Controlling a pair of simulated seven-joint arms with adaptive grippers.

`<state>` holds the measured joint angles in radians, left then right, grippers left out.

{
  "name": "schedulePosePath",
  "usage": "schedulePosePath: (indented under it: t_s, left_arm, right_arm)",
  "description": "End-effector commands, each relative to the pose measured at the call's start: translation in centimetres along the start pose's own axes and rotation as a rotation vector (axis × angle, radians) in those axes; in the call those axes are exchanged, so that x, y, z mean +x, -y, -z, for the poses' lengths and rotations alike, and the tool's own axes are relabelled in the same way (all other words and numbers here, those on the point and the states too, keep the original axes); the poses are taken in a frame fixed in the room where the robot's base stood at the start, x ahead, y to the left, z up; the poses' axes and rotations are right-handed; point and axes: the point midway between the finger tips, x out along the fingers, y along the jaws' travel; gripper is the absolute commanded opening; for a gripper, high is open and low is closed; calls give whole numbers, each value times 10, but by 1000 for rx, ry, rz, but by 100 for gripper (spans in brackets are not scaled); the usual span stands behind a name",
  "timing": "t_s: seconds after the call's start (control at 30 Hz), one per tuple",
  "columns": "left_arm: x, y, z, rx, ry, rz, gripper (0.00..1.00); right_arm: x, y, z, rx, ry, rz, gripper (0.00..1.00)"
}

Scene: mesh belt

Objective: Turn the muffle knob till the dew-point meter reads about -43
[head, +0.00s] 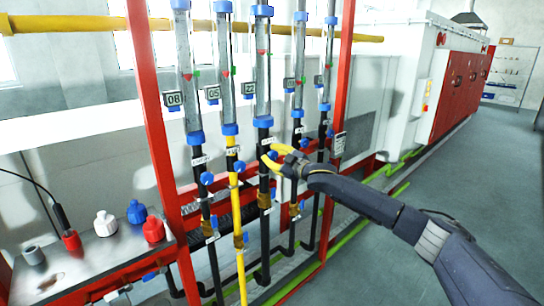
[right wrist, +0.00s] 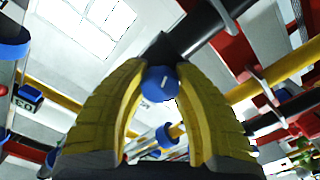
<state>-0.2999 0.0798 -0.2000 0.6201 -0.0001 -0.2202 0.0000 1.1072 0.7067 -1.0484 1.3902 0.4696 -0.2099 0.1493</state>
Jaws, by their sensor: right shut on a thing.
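My right gripper (head: 272,157) reaches in from the right to the middle flow tube's black pipe. Its yellow fingers are closed around a blue knob (right wrist: 160,83), seen between the fingertips in the right wrist view with a pale mark on its face. The small label plates are too small to read, so I cannot confirm that this is the muffle knob. No dew-point meter reading can be made out. My left gripper is not in view.
Several clear flow tubes (head: 223,72) with blue end caps stand in a red frame (head: 155,115). Other blue knobs, one on the yellow pipe (head: 239,167), are close by. A bench (head: 92,262) with capped bottles is at lower left. The floor at right is clear.

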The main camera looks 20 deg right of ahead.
Motion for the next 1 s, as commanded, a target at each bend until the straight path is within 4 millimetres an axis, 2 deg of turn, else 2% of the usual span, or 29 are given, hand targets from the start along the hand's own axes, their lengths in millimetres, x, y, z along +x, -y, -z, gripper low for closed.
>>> schedulePosePath:
  t_s: [0.4,0.97,1.0]
  left_arm:
    - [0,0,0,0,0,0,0]
    - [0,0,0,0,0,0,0]
    - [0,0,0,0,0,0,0]
  right_arm:
    - [0,0,1,-181,-1,0,0]
    - [0,0,1,-207,-2,0,0]
    - [0,0,1,-207,-2,0,33]
